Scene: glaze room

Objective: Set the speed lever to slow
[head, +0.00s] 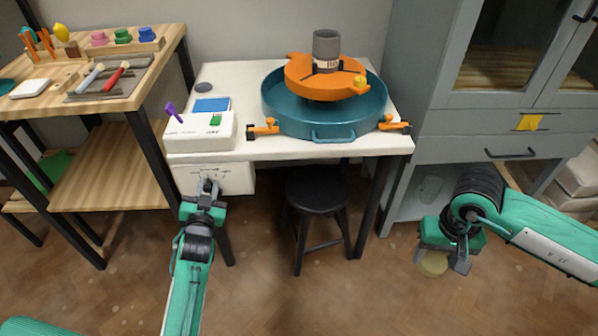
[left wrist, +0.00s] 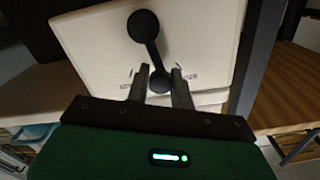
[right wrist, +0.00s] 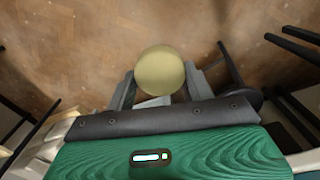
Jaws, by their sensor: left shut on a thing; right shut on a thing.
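The speed lever (left wrist: 152,52) is a black bar on the pale front panel (left wrist: 195,35) of a white control box. In the left wrist view its round pivot is at the top, and the bar slants down slightly right to a round knob. My left gripper (left wrist: 160,78) is shut on that knob, one finger on each side. In the head view my left gripper (head: 208,184) is at the panel (head: 236,180) below the tabletop and mostly hides the lever. My right gripper (head: 446,262) is shut on a round pale-yellow thing (right wrist: 160,72), held above the floor.
The white table (head: 240,75) carries a teal basin (head: 290,118) with an orange wheel part and a white switch box (head: 200,135). A black stool (head: 318,190) stands underneath. A wooden shelf (head: 110,150) is left, a grey cabinet (head: 470,130) right. Floor between stool and right arm is clear.

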